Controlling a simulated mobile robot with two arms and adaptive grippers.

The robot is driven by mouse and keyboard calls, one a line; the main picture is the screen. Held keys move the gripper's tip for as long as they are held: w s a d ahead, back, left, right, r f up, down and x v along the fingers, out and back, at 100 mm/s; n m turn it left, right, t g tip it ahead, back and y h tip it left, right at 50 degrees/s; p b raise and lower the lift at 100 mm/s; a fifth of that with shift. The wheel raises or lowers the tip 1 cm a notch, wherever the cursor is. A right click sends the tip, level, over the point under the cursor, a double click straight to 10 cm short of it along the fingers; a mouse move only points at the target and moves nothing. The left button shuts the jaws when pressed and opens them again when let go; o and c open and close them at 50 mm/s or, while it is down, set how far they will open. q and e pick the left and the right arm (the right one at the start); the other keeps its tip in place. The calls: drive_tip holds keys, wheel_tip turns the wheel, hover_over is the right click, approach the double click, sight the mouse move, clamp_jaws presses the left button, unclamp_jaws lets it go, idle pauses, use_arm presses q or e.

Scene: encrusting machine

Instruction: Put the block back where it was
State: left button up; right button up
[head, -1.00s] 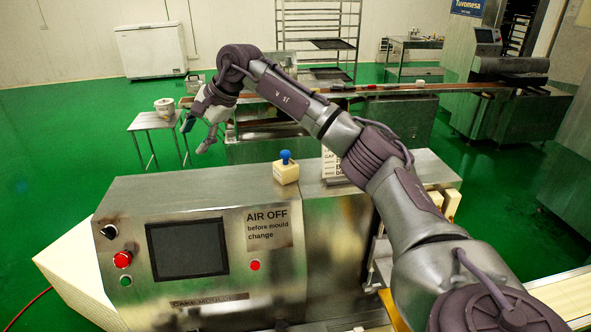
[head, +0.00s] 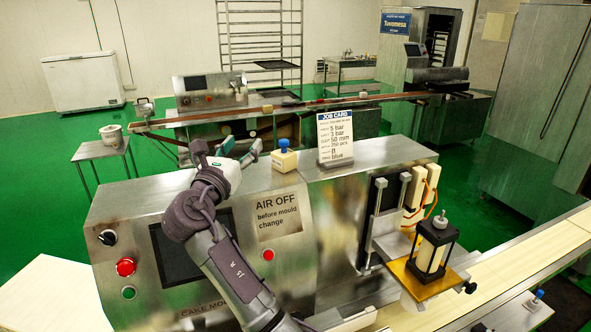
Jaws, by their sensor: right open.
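A cream block with a blue knob (head: 284,161) stands upright on the steel top of the machine (head: 160,195). My right gripper (head: 243,147) is in the head view just left of the block. Its fingers are apart and empty, pointing toward the block's side. The gripper appears apart from the block, but the depth between them is hard to judge. My left gripper is not in view.
A job card (head: 335,138) stands right of the block. A black-framed device with a clear cylinder (head: 434,252) sits on an orange plate (head: 403,275) at the right.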

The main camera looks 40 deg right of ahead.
sight(282, 144)
drive_tip(key=f+g, duration=0.1)
drive_tip(key=s+d+f+g, duration=0.1)
drive_tip(key=f, duration=0.1)
drive_tip(key=s+f+m, duration=0.1)
drive_tip(key=shift+s+d+f+g+y, duration=0.2)
drive_tip(key=shift+d+g+y, duration=0.1)
drive_tip(key=shift+g, duration=0.1)
drive_tip(key=p+x, duration=0.2)
drive_tip(key=x, duration=0.5)
drive_tip(key=shift+d, duration=0.4)
drive_tip(key=shift+w+d+p, duration=0.3)
drive_tip(key=shift+d, duration=0.15)
drive_tip(key=shift+w+d+r+p, duration=0.1)
drive_tip(key=shift+w+d+p, duration=0.05)
drive_tip(key=shift+d+p, duration=0.15)
drive_tip(key=p+x, duration=0.2)
drive_tip(key=x, duration=0.1)
drive_tip(key=shift+w+d+r, duration=0.1)
drive_tip(key=shift+d+r, duration=0.1)
drive_tip(key=shift+d, duration=0.05)
drive_tip(key=shift+w+d+f, duration=0.15)
drive_tip(key=shift+w+d, duration=0.1)
drive_tip(key=shift+d, duration=0.25)
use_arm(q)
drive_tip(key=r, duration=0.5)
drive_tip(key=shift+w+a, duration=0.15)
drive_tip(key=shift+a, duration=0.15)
use_arm(e)
drive_tip(key=shift+a, duration=0.1)
